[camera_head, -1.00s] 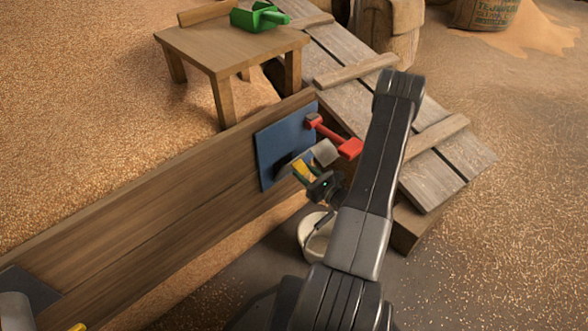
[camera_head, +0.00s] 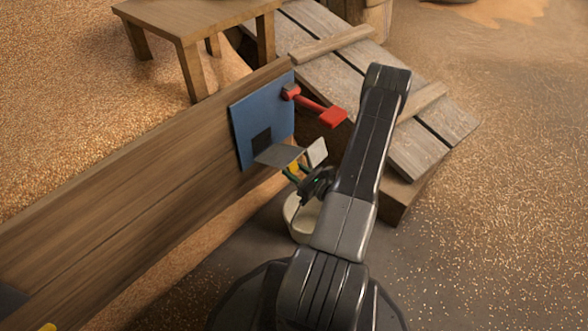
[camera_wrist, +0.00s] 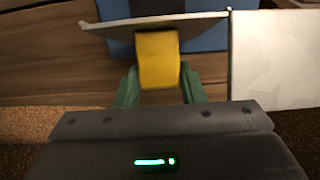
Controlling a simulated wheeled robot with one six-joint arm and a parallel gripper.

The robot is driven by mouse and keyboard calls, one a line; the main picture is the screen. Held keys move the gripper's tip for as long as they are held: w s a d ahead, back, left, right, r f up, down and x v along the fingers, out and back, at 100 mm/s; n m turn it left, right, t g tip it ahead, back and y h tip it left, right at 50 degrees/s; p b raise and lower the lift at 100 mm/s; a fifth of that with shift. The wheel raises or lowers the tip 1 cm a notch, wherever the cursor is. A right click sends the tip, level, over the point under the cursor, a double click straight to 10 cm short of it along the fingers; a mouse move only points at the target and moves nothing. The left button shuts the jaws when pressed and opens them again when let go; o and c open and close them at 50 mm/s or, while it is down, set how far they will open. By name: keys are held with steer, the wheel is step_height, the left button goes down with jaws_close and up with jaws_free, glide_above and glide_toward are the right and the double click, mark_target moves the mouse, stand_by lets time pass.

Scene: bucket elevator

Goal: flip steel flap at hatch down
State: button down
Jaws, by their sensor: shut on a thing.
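The hatch is a dark square opening (camera_head: 262,139) in a blue panel (camera_head: 245,117) on the wooden wall. The grey steel flap (camera_head: 280,155) juts out from the panel just below the opening, roughly level. In the wrist view the flap (camera_wrist: 150,20) shows nearly edge-on across the top. A yellow grip (camera_wrist: 157,60) hangs under it. My gripper (camera_wrist: 158,78) has its green fingers on both sides of this grip and is shut on it. In the head view my gripper (camera_head: 291,171) is below the flap, partly hiding the grip.
A pale plate (camera_head: 317,152) stands close to the right of the flap; it fills the right of the wrist view (camera_wrist: 273,60). A red lever (camera_head: 318,107) sticks out above. A white bucket (camera_head: 297,220) stands below my arm. A plank ramp (camera_head: 410,130) lies behind.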

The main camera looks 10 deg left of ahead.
steer(key=shift+f, duration=0.2)
stand_by(0.3)
steer(key=c, duration=0.9)
jaws_free()
steer(key=shift+d+r, duration=0.1)
steer(key=shift+d, duration=0.1)
steer(key=p+v, duration=0.3)
steer(key=v, duration=1)
steer(key=shift+s+d+p, duration=0.15)
steer(key=shift+p, duration=0.25)
steer(key=b+x, duration=0.3)
steer(key=x, duration=1)
steer(key=shift+w+a+b, duration=0.2)
steer(key=shift+a+b, duration=0.15)
steer(key=shift+b, duration=0.05)
